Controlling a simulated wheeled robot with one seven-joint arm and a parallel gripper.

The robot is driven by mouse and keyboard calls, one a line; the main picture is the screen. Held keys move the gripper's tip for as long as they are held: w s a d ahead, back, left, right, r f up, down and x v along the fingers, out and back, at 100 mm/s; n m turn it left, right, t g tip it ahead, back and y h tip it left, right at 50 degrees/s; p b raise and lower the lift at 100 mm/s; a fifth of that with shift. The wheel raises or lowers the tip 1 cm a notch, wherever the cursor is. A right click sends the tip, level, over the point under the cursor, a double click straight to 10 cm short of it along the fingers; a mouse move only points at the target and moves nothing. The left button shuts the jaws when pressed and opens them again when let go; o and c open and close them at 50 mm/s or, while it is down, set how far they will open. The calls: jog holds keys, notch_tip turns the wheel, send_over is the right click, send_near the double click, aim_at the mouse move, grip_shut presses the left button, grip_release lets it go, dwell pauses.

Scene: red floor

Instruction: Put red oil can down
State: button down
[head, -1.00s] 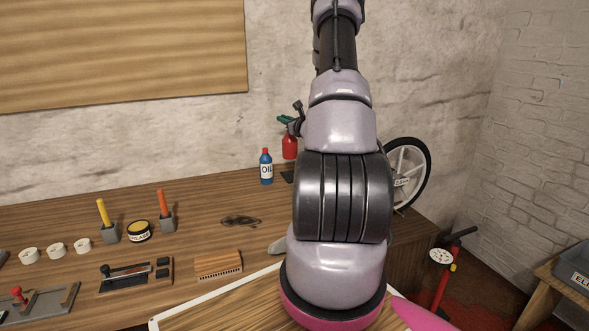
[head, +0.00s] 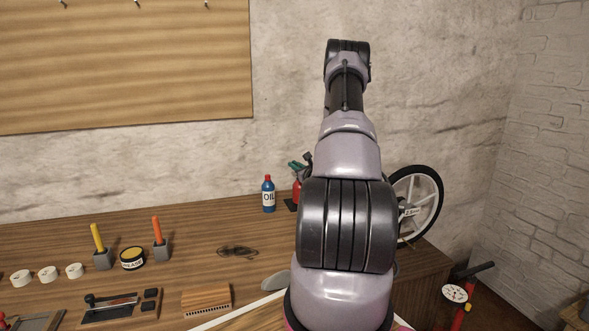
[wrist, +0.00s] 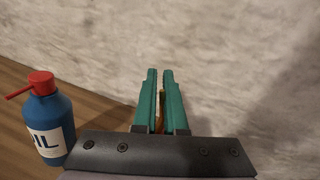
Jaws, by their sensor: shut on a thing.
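The red oil can (head: 297,191) is at the back of the workbench in the head view, partly hidden behind my arm. My gripper (head: 297,164) has teal fingers and is shut on the top of the can. The fingers also show in the wrist view (wrist: 160,74), with a thin orange-brown sliver between them; the can's body is hidden there. The can's lower end is at a small black pad (head: 290,205) on the bench. I cannot tell whether it touches the pad.
A blue oil bottle (head: 269,194) with a red cap stands close left of the can; the wrist view shows it too (wrist: 50,122). The wall is just behind. A spoked wheel (head: 415,203) stands right. A dark stain (head: 237,252) and several tools lie left and in front.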

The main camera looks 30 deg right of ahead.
jog(key=shift+f, duration=0.35)
jog(key=shift+f, duration=0.15)
jog(key=c, duration=1)
grip_release()
